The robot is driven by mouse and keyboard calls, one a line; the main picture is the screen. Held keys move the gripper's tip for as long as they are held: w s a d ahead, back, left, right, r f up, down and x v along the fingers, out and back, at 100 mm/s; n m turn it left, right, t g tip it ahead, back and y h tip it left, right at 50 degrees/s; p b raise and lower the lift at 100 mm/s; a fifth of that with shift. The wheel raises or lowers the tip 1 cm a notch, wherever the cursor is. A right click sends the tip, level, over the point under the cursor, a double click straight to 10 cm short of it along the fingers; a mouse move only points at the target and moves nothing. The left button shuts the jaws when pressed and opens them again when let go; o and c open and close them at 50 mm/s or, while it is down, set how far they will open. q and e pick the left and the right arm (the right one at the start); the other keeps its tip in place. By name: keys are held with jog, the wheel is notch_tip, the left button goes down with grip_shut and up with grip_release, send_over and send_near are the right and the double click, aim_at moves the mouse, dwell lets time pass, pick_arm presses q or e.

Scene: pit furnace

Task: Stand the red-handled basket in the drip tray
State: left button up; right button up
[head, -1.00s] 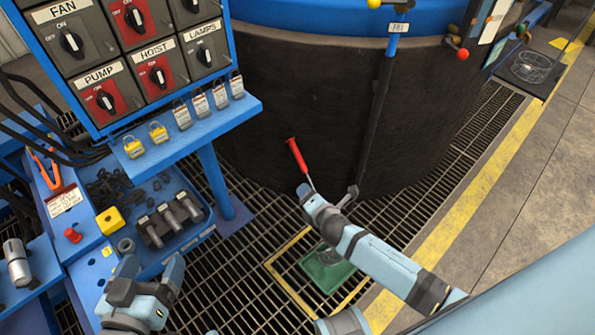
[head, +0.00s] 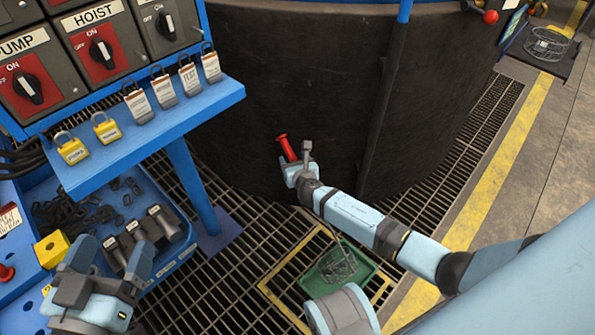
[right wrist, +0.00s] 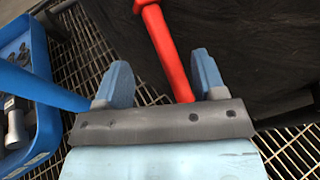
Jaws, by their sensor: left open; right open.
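The red handle (head: 286,147) of the basket stands up in front of the dark furnace wall. My right gripper (head: 299,162) is open around or right beside it. In the right wrist view the red handle (right wrist: 167,48) passes between my spread fingers (right wrist: 163,80). A wire basket (head: 340,267) shows below my right arm, in or just over the green drip tray (head: 310,282); whether it touches the bottom is unclear. My arm hides much of the rod between handle and basket. My left gripper (head: 110,262) is open and empty at the lower left.
A yellow frame (head: 276,296) surrounds the tray on the floor grating. A blue switch panel with a padlock shelf (head: 165,125) and a blue bench bin (head: 180,250) stand at left. Another wire basket (head: 550,45) sits at the far right. The floor beyond the yellow line is clear.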

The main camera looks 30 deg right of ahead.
aim_at(288, 149)
jog(key=b+x, duration=0.2)
jog(key=x, duration=0.3)
jog(key=shift+w+f, duration=0.15)
jog(key=shift+w, duration=0.4)
jog(key=shift+w+d, duration=0.1)
jog(key=shift+w, duration=0.05)
grip_shut()
pick_arm(q)
jog(key=shift+w+a+r+m+t+h, duration=0.15)
jog(key=shift+w+a+m+t, duration=0.15)
jog(key=shift+m, duration=0.2)
jog(key=shift+w+a+r+m+t+h, duration=0.1)
jog(key=shift+w+a+m+t+h, duration=0.05)
jog(key=shift+w+m+t, duration=0.3)
jog(key=shift+s, duration=0.1)
